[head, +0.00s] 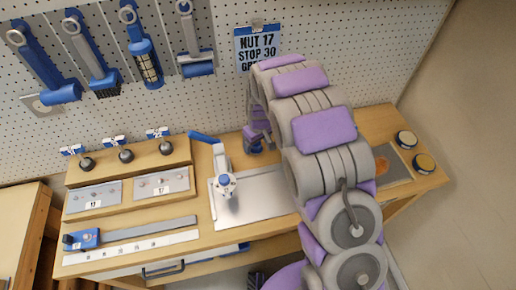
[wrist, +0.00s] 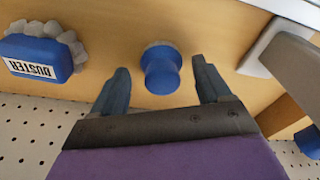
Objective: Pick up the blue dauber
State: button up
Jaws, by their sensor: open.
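The blue dauber (wrist: 162,72) stands on the wooden bench top in the wrist view, a round blue handle over a pale, fuzzy-edged base. My gripper (wrist: 161,88) is open, with one dark finger to the left and one to the right of the dauber. The fingers look apart from it, with a gap on each side; I cannot tell their exact height against it. In the head view my arm covers much of this part of the bench, and only some blue (head: 253,145) shows beside it; I cannot tell which thing that is.
A blue duster (wrist: 40,58) with grey bristles lies left of the dauber in the wrist view. A grey and white fixture (wrist: 280,50) is at the right. The pegboard (wrist: 30,135) is close behind my gripper.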

jog(key=shift+a+f, duration=0.3)
jog(key=shift+a, duration=0.5)
jog(key=shift+d+r, duration=0.1)
jog(key=shift+d, duration=0.95)
jog(key=c, duration=0.4)
jog(key=shift+d, duration=0.1)
jog(key=c, duration=0.3)
jog(key=shift+a, duration=0.6)
jog(key=c, duration=0.3)
jog(key=shift+a, duration=0.3)
jog(key=shift+d+r, duration=0.1)
jog(key=shift+d, duration=0.2)
notch_tip(320, 180, up, 9)
jog(key=shift+a+r+p, duration=0.15)
jog(key=shift+p, duration=0.95)
jog(key=shift+r, duration=0.2)
jog(key=shift+d, duration=0.25)
